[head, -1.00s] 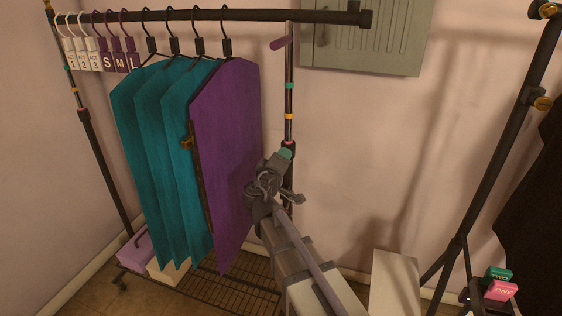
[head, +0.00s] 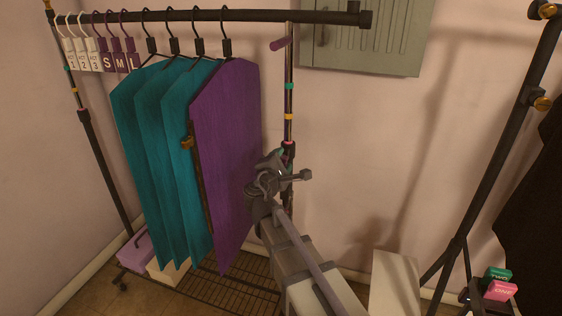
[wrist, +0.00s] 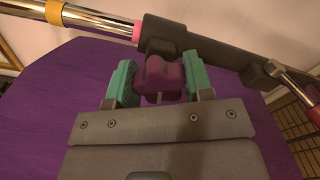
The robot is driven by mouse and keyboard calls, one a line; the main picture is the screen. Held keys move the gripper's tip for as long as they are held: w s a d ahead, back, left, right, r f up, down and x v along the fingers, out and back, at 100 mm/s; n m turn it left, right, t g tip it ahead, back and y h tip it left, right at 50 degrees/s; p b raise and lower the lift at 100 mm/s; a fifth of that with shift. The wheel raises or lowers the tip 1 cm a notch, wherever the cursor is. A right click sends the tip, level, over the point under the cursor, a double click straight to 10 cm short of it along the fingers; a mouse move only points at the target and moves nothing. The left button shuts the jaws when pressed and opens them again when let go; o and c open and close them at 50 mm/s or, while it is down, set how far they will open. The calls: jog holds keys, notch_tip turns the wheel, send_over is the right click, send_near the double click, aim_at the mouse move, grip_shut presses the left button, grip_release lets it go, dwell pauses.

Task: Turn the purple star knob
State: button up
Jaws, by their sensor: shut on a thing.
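The purple star knob (wrist: 163,77) sits on a dark collar of the clothes rack's right upright post (wrist: 175,38) in the wrist view. My gripper (wrist: 155,80) has its two green fingertips on either side of the knob and is shut on it. In the head view my gripper (head: 280,157) is at the rack's right post (head: 289,105), just right of the purple garment. The knob itself is hidden there behind my gripper and wrist.
A purple garment (head: 232,130) and several teal ones (head: 140,125) hang close left of my arm. It also fills much of the wrist view (wrist: 40,110). A grey wall panel (head: 370,40) is behind. A dark stand (head: 490,150) and small boxes (head: 500,290) are at right.

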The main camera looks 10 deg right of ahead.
jog(key=shift+n, duration=0.7)
jog(key=o, duration=0.9)
jog(key=v, duration=1)
jog(key=shift+s+a, duration=0.3)
